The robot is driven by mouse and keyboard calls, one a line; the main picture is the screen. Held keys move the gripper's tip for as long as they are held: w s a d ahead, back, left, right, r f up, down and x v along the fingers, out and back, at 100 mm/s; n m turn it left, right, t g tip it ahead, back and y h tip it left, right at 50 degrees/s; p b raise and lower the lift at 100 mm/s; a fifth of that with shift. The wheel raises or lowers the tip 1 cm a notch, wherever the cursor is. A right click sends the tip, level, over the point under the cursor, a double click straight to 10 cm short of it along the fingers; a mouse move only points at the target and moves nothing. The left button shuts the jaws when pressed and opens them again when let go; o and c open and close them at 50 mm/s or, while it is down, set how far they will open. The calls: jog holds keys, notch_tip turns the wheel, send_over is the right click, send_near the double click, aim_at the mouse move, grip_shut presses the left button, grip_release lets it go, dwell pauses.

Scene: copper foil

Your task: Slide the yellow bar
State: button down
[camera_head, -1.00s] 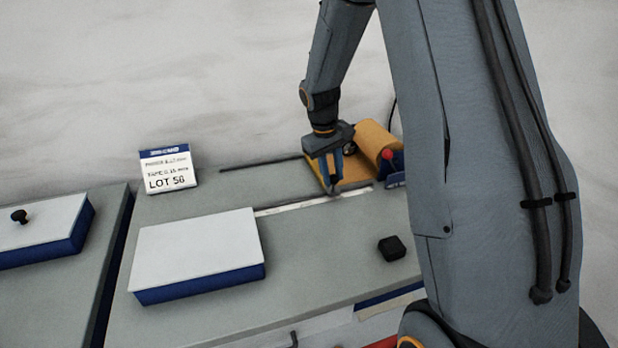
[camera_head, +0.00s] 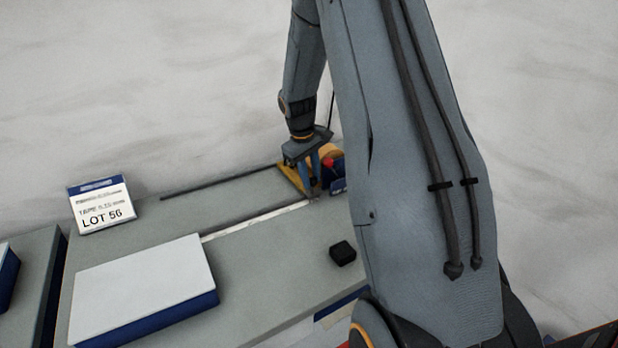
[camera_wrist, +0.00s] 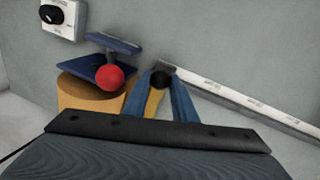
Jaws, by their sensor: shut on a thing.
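The yellow bar (camera_head: 287,175) lies across the grey bench top at the far right end, partly hidden behind my gripper. My gripper (camera_head: 313,194) points down at its near end, close to the pale scale strip (camera_head: 265,219). In the wrist view, my gripper (camera_wrist: 160,80) is shut on a black knob (camera_wrist: 160,77) between its blue fingertips. A strip of the yellow bar (camera_wrist: 153,103) shows between the fingers below the knob.
A yellow-orange roll (camera_wrist: 88,95) and a lever with a red ball (camera_wrist: 110,78) stand close beside my gripper. A black block (camera_head: 342,253), a white-topped blue box (camera_head: 145,285) and a LOT 56 sign (camera_head: 101,205) are on the bench. A dark slot (camera_head: 220,182) runs along the back.

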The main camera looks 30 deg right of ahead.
jog(key=c, duration=1.5)
grip_release()
jog(key=shift+d, duration=0.4)
jog(key=shift+o, duration=0.2)
jog(key=shift+a, duration=0.15)
jog(key=shift+r, duration=0.15)
jog(key=shift+w+a+r, duration=0.1)
jog(key=shift+a+r, duration=0.05)
jog(key=shift+r, duration=0.2)
jog(key=shift+s+a+r+b, duration=0.1)
jog(key=shift+a+r+b, duration=0.2)
jog(key=shift+r, duration=0.8)
jog(key=shift+s+a+r+b, duration=0.1)
jog(key=shift+r+b, duration=0.3)
jog(key=shift+r, duration=0.75)
jog(key=shift+s+a+r+b, duration=0.1)
jog(key=shift+a+r+b, duration=0.2)
jog(key=shift+r, duration=0.8)
jog(key=shift+d, duration=0.1)
jog(key=s+a+f+m+y, duration=0.1)
jog(key=s+a+f, duration=0.1)
jog(key=s+a, duration=0.8)
jog(key=s+a+f+m+t+y, duration=0.1)
jog(key=s+a+f, duration=0.1)
jog(key=s+a, duration=0.8)
jog(key=shift+s+a, duration=0.4)
jog(key=shift+s, duration=0.85)
